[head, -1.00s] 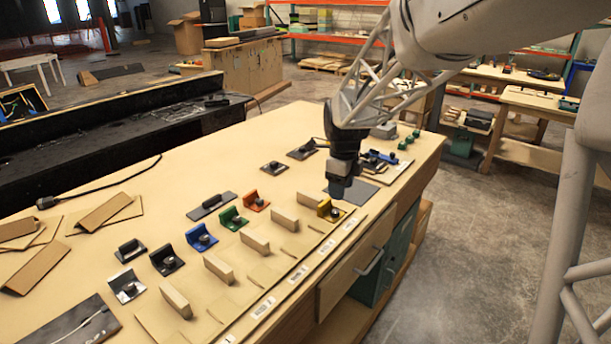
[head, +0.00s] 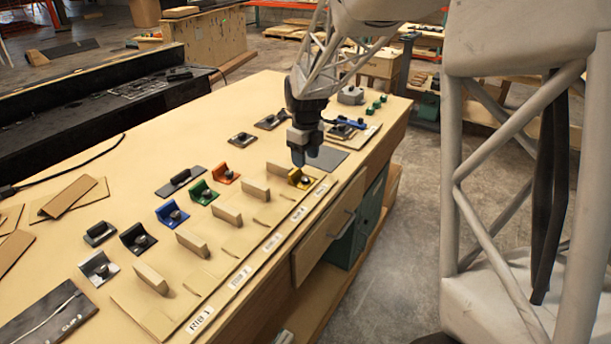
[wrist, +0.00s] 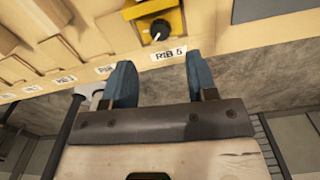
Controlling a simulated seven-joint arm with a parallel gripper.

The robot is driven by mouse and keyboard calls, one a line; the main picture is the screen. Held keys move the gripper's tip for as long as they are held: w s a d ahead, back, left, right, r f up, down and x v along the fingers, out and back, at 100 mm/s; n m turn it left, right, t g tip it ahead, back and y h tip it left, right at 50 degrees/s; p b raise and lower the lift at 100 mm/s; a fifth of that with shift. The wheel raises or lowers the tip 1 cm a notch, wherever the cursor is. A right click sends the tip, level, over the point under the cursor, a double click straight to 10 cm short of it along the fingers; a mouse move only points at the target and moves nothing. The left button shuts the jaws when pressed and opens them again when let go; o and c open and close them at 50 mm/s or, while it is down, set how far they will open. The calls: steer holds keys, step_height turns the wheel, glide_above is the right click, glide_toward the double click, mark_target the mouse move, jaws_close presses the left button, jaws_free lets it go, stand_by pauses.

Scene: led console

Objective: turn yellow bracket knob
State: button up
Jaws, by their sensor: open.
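The yellow bracket (head: 299,178) sits near the right end of the row on the bench, close to the front edge. It also shows in the wrist view (wrist: 143,22), with a dark round knob (wrist: 160,30) that has a white pointer mark. My gripper (head: 305,158) is just above and beside the yellow bracket in the head view. In the wrist view my gripper (wrist: 157,82) has its two blue fingers apart, with nothing between them. The knob lies beyond the fingertips, roughly in line with the gap, and is not touched.
Orange (head: 227,174), green (head: 202,193) and blue (head: 172,214) brackets stand to the left. Upright wooden blocks (head: 255,189) stand between the stations. A label reading "RIB 5" (wrist: 168,54) lies before the yellow bracket. A grey plate (head: 328,158) lies to the right.

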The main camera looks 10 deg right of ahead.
mark_target(305, 178)
steer(key=shift+f, duration=3.45)
steer(key=c, duration=1)
